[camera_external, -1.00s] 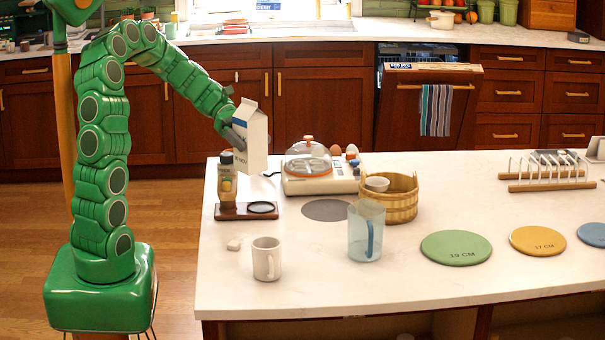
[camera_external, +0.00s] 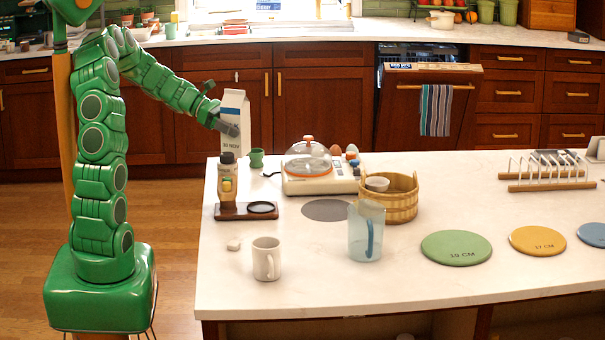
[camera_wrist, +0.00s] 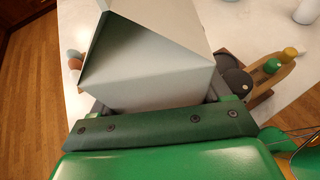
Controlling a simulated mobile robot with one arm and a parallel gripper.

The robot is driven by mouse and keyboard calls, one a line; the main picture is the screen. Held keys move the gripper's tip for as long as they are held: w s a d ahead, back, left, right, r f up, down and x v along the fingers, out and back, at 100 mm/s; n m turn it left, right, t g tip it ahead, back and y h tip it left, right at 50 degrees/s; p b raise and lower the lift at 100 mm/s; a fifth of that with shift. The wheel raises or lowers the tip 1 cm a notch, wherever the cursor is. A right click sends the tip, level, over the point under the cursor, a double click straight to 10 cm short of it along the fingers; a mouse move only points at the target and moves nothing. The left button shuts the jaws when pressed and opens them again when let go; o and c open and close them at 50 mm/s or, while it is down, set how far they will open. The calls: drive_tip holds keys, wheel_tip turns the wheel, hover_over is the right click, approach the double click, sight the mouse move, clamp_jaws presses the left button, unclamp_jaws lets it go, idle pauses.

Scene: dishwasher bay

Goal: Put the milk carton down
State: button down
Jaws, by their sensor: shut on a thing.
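The milk carton (camera_external: 236,104) is white with a blue-grey band and a dark printed date. My gripper (camera_external: 229,127) is shut on it near the back left corner of the island counter. The carton stands about upright in the grip. Its lower end is partly hidden behind the bottle, so I cannot tell whether it touches the counter. In the wrist view the carton (camera_wrist: 155,75) fills the space between the fingers, with its slanted top toward the camera.
A sauce bottle (camera_external: 228,184) on a dark stand is just in front of the carton. A small green cup (camera_external: 256,158) and a domed cooker (camera_external: 308,165) are to its right. A mug (camera_external: 266,259), pitcher (camera_external: 362,232) and basket (camera_external: 401,203) stand farther forward. Round mats lie at right.

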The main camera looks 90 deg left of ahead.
sight(223, 151)
drive_tip(key=shift+s+a, duration=0.2)
drive_tip(key=shift+a, duration=0.1)
drive_tip(key=shift+s+a+f, duration=0.1)
drive_tip(key=shift+f, duration=5)
drive_tip(key=shift+f, duration=0.1)
unclamp_jaws()
drive_tip(key=shift+v, duration=2.05)
